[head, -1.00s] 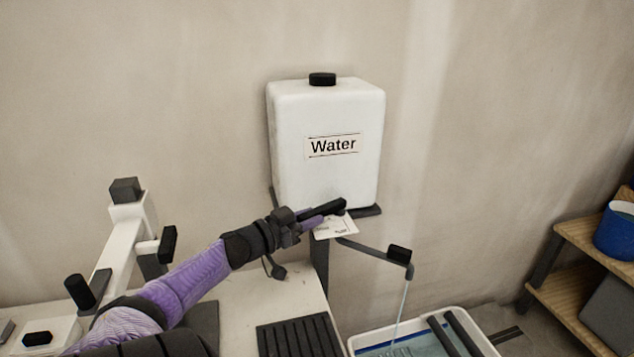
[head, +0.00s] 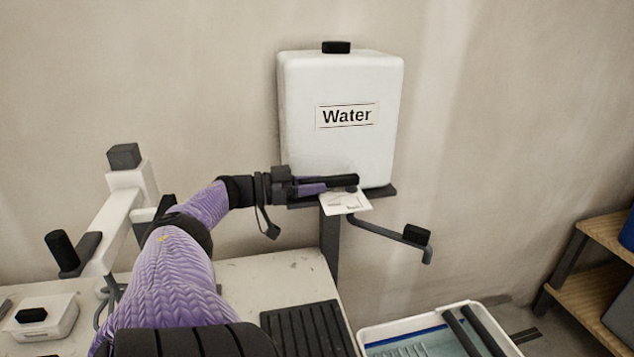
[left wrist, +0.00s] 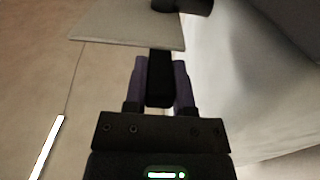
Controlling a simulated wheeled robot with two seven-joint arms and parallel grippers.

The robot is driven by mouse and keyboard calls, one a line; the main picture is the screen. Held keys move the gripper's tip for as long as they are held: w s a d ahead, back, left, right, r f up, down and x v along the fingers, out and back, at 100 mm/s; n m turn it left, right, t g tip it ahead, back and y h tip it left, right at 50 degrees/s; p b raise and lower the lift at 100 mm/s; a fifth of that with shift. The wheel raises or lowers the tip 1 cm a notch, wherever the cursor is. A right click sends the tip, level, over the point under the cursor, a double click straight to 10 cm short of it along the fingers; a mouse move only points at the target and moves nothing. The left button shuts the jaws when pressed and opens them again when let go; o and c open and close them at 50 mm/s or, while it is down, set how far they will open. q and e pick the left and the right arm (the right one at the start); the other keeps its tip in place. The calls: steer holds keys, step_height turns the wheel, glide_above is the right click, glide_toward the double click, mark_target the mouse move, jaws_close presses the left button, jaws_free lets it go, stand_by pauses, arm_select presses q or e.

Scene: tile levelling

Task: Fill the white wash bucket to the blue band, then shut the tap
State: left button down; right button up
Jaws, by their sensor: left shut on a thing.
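The white wash bucket (head: 394,325) stands at the bottom right, cut off by the frame edge. Its blue band (head: 405,336) shows inside below the rim, with pale water (head: 398,350) beneath; the exact level against the band is unclear. The spout (head: 427,255) above it shows no stream. My left gripper (head: 335,184) is at the foot of the water tank (head: 340,85). It is shut on a dark tap lever, seen between its fingers (left wrist: 160,75) in the left wrist view (left wrist: 159,88). My right gripper is out of view.
Dark rollers (head: 462,331) cross the bucket. A white card (head: 344,203) hangs under the tap. A dark ribbed mat (head: 300,330) lies on the bench (head: 275,270). A wooden shelf (head: 590,288) stands at right.

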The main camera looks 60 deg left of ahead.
mark_target(312, 179)
arm_select(q)
steer(key=shift+r, duration=0.35)
steer(key=c, duration=0.8)
jaws_free()
steer(key=o, duration=0.4)
steer(key=shift+f, duration=0.15)
steer(key=shift+c, duration=0.2)
step_height(312, 179, up, 10)
steer(key=p, duration=0.7)
steer(key=shift+f+p, duration=0.2)
steer(key=shift+p, duration=0.15)
steer(key=shift+r, duration=0.3)
steer(key=shift+f, duration=0.1)
